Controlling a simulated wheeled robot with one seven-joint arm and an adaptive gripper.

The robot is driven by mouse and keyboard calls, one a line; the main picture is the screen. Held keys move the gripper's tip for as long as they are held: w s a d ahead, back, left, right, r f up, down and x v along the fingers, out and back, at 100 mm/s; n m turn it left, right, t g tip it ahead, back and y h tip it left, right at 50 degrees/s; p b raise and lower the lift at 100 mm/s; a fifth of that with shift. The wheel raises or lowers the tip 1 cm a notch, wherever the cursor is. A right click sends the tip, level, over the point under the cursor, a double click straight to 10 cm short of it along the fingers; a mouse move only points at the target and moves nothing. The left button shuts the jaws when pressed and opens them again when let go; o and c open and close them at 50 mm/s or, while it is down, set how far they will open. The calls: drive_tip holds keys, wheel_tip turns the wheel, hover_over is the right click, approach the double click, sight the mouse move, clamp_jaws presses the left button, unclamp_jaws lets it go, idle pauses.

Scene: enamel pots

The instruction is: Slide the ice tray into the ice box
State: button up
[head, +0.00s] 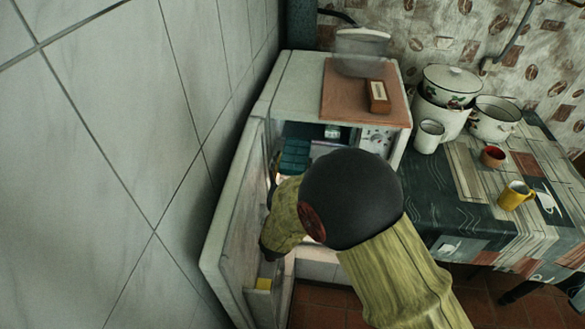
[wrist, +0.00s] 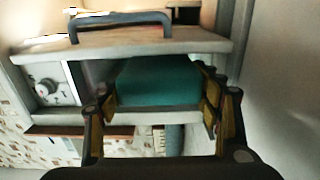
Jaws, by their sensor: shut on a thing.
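The teal ice tray (head: 295,155) is at the opening of the ice box (head: 330,131), in the upper part of the open fridge. In the wrist view the tray (wrist: 158,82) sits between the fingers of my gripper (wrist: 162,108), which is shut on it. Its far end reaches the grey frame of the ice box (wrist: 185,45). A dark handle (wrist: 120,20) is on a grey panel there. In the head view my arm hides the gripper's fingertips and part of the opening. I cannot tell how deep the tray is in.
The open fridge door (head: 232,235) stands left of my arm, near the tiled wall (head: 100,130). A control dial (head: 376,138) is right of the opening. A small box (head: 378,96) lies on the fridge top. Pots (head: 451,85) and mugs (head: 516,195) stand on the table at right.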

sight(299, 142)
drive_tip(key=shift+w+d+f+b, duration=0.1)
drive_tip(key=shift+w+d, duration=0.1)
drive_tip(key=shift+w, duration=0.85)
drive_tip(key=shift+w+d+b, duration=0.15)
drive_tip(key=shift+w+d, duration=0.1)
drive_tip(key=shift+w, duration=0.85)
drive_tip(key=shift+w+d+f+b, duration=0.1)
drive_tip(key=shift+w+d, duration=0.1)
drive_tip(key=shift+w, duration=0.85)
drive_tip(key=shift+w+d+f+b, duration=0.15)
drive_tip(key=shift+w+b, duration=0.2)
drive_tip(key=shift+w, duration=0.35)
drive_tip(key=shift+w+d+f+b, duration=0.1)
drive_tip(key=shift+w+b, duration=0.25)
drive_tip(key=shift+w, duration=0.3)
drive_tip(key=o, duration=1.4)
drive_tip(key=shift+s+f, duration=0.1)
drive_tip(key=s, duration=0.3)
drive_tip(key=s+a, duration=0.1)
drive_tip(key=s, duration=0.3)
drive_tip(key=s+a, duration=0.1)
drive_tip(key=s, duration=0.3)
drive_tip(key=shift+s+a, duration=0.15)
drive_tip(key=shift+s, duration=0.1)
